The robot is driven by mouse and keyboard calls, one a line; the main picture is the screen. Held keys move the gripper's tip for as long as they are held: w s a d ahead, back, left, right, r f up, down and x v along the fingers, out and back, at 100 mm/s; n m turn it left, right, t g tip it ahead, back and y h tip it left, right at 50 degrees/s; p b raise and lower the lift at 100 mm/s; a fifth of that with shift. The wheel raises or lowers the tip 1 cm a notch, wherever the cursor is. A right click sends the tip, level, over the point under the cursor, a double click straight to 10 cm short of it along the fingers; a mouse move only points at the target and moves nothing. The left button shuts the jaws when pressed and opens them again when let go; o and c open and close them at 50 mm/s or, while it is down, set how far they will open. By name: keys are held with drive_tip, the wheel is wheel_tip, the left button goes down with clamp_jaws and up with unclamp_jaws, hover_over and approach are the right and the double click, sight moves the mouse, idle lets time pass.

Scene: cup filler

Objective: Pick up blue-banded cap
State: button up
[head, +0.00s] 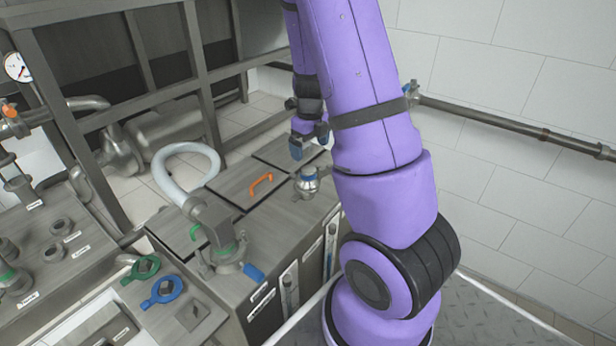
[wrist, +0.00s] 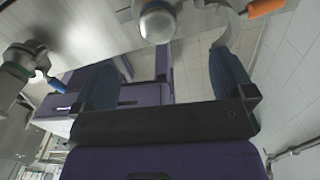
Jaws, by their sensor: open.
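The blue-banded cap (head: 308,183) is a small metal cap with a blue band, upright on the steel counter box. In the wrist view a round metal cap top (wrist: 157,22) shows at the upper middle, beyond the fingertips and roughly between them in line; its band is not clear there. My gripper (head: 309,143) has blue fingers and hangs a little above and behind the cap in the head view. In the wrist view my gripper (wrist: 162,62) is open with its fingers wide apart and nothing between them.
An orange handle (head: 260,183) stands on a lid left of the cap. A hose fitting (head: 215,225) with a white hose (head: 186,149) stands further left. Green (head: 140,269) and blue (head: 163,291) ring tools lie at the lower left. A tiled wall (head: 530,120) is on the right.

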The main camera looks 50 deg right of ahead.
sight(307, 168)
wheel_tip(307, 168, down, 5)
drive_tip(key=shift+d+f, duration=0.15)
drive_tip(key=shift+w+a+f, duration=0.15)
drive_tip(key=shift+w+f, duration=0.05)
drive_tip(key=shift+f, duration=1.2)
drive_tip(key=shift+w+a+f, duration=0.15)
drive_tip(key=shift+f, duration=1.25)
drive_tip(key=shift+c, duration=0.2)
drive_tip(key=c, duration=1)
